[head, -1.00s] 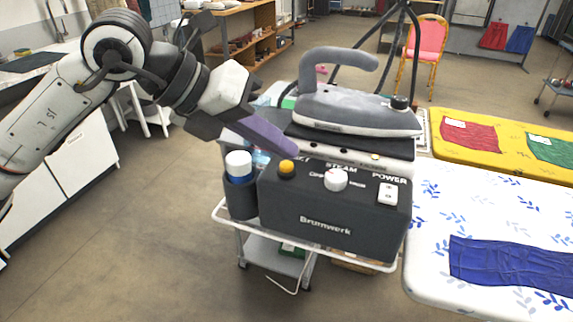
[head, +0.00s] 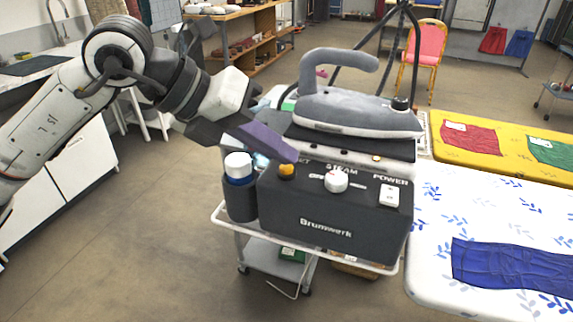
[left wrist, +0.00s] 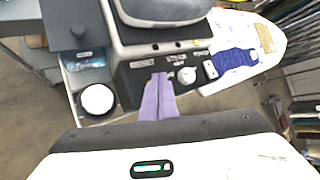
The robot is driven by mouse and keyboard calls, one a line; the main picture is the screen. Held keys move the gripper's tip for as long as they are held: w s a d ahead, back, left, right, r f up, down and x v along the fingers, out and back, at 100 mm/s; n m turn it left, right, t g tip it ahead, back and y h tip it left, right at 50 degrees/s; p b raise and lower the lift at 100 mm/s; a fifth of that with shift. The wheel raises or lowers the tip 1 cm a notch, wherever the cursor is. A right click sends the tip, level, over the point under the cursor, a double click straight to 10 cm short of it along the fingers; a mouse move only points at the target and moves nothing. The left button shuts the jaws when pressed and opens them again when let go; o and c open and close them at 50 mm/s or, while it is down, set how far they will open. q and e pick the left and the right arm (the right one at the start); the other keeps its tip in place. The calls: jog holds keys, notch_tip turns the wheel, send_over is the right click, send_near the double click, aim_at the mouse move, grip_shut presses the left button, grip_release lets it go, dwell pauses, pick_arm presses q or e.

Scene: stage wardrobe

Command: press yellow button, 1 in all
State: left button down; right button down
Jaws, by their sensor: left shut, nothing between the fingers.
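The yellow button (head: 287,172) sits on the top left of the dark Brunnwerk steam station (head: 330,215), left of a white knob (head: 336,181) and a white power switch (head: 390,195). My left gripper (head: 292,158) is shut and empty, its purple fingers slanting down from the upper left. Their tips overlap the top of the button in the head view; I cannot tell whether they touch it. In the left wrist view the closed fingers (left wrist: 160,80) reach the station's panel and hide the button. My right gripper is in neither view.
A grey iron (head: 355,108) rests on the station's back part. A bottle with a white cap (head: 238,165) stands in a holder at the left. The station is on a cart with a white rail (head: 310,250). A patterned ironing board (head: 440,200) is at the right.

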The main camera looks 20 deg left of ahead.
pick_arm(q)
jog(key=shift+f, duration=0.25)
jog(key=shift+r, duration=0.1)
jog(key=shift+r+p, duration=0.5)
jog(key=shift+r, duration=0.35)
notch_tip(320, 180, up, 5)
jog(key=p, duration=0.3)
jog(key=shift+p, duration=0.4)
dwell(0.4)
